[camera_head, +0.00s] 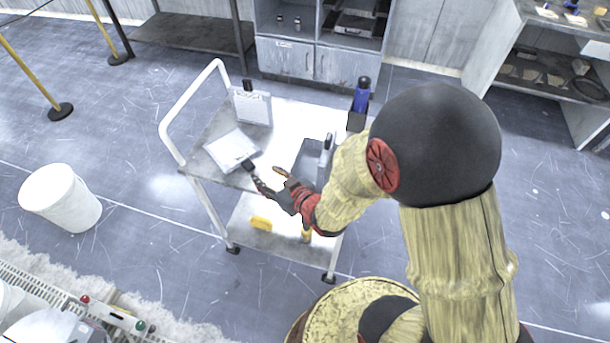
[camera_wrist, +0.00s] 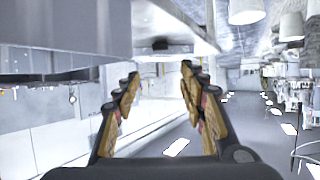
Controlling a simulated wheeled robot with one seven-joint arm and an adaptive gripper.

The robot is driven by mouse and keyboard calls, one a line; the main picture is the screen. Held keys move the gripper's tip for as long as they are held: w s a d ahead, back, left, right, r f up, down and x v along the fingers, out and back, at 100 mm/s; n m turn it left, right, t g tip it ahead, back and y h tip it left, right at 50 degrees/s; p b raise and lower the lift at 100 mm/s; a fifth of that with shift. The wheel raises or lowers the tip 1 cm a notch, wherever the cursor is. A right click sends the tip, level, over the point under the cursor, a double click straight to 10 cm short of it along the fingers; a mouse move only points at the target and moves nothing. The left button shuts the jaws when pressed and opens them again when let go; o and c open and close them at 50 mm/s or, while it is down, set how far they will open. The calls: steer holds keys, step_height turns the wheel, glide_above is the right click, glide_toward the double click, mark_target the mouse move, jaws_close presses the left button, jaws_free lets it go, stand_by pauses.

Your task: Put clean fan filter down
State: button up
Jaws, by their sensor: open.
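A white square filter panel (camera_head: 232,148) with a dark tab lies flat on the cart's top, at the left front. A second white panel (camera_head: 254,108) with a dark tab stands upright behind it. I cannot tell from the pictures which one is the clean fan filter. My gripper (camera_head: 268,180) is at the cart's front edge, just right of the flat panel's dark tab, and looks apart from it. In the wrist view my gripper's fingers (camera_wrist: 159,76) are spread with nothing between them. A small dark piece (camera_wrist: 160,44) shows beyond the fingertips, beneath a grey surface.
The cart (camera_head: 196,154) has a white handle at its left. A grey bin (camera_head: 307,160) and a blue bottle (camera_head: 362,95) in a dark holder are to its right. A yellow item (camera_head: 261,223) lies on the lower shelf. A white bucket (camera_head: 60,197) stands on the floor at left.

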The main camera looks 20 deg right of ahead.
steer(key=s+d+r+m+g+h, duration=0.1)
steer(key=s+d+r+g+h, duration=0.1)
steer(key=d+r, duration=0.35)
steer(key=s+d+r+m+g+h, duration=0.1)
steer(key=s+d+r+h, duration=0.15)
steer(key=r, duration=0.65)
steer(key=s+r+m+g, duration=0.1)
steer(key=s+r, duration=0.3)
steer(key=s, duration=0.5)
steer(key=s+d+r+g, duration=0.1)
steer(key=s+r+g, duration=0.1)
steer(key=s, duration=0.6)
steer(key=shift+s+r+m+g, duration=0.35)
steer(key=shift+r+m+g, duration=0.05)
steer(key=shift+r, duration=0.5)
steer(key=shift+o, duration=0.4)
